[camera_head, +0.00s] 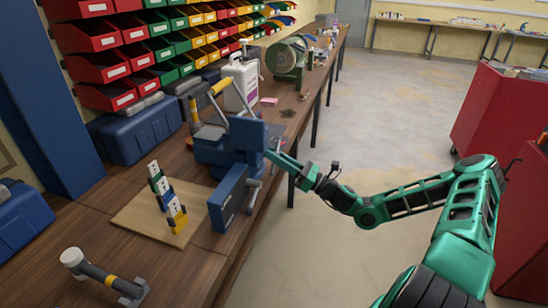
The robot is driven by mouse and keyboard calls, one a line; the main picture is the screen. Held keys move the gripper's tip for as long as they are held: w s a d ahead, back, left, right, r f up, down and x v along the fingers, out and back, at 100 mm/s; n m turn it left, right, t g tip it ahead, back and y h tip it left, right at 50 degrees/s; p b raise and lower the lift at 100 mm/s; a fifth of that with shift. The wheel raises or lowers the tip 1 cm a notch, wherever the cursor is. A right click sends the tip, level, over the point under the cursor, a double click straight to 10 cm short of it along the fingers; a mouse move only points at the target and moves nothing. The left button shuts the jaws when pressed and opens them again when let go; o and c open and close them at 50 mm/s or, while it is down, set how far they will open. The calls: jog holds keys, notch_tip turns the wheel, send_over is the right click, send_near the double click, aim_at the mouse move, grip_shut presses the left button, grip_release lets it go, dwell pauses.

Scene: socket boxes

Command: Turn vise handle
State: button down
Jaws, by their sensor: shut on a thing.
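The blue vise (220,151) is mounted on the wooden workbench near its front edge. One blue jaw block stands upright at the back, and a blue plate leans at the front. The vise handle (253,192) is a grey bar on the vise's right side, at the bench edge. My gripper (271,156) reaches in from the right, close against the right side of the vise. It is shut on the vise handle, though the fingertips are small and the contact is partly hidden.
A wooden board (140,217) with stacked coloured blocks (167,199) lies left of the vise. A grey tool (105,278) lies in front. A blue toolbox (140,132), a white jug (241,84) and a green grinder (288,57) stand behind. Floor right of the bench is clear; red cabinets (492,112) stand further right.

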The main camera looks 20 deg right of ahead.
jog(key=n+g+y, duration=0.1)
jog(key=n, duration=0.2)
jog(key=n+g+y, duration=0.1)
jog(key=n+g, duration=0.1)
jog(key=n, duration=0.2)
jog(key=n+g+y, duration=0.1)
jog(key=n, duration=0.2)
jog(key=shift+w+d+f+n+g, duration=0.15)
jog(key=shift+w+f+n+g, duration=0.05)
jog(key=shift+n+g, duration=0.2)
jog(key=n+g, duration=0.2)
jog(key=n, duration=0.2)
jog(key=n+g, duration=0.2)
jog(key=n, duration=0.2)
jog(key=shift+r+n, duration=0.1)
jog(key=shift+n, duration=0.2)
jog(key=n+g+h, duration=0.1)
jog(key=n, duration=0.2)
jog(key=n+g+h, duration=0.1)
jog(key=n, duration=0.3)
jog(key=shift+r+n, duration=0.1)
jog(key=shift+n, duration=0.2)
jog(key=n, duration=0.2)
jog(key=n+h, duration=0.1)
jog(key=shift+s+n+h, duration=0.15)
jog(key=shift+n+h, duration=0.15)
jog(key=shift+n, duration=0.1)
jog(key=shift+n+h, duration=0.4)
jog(key=shift+n, duration=0.5)
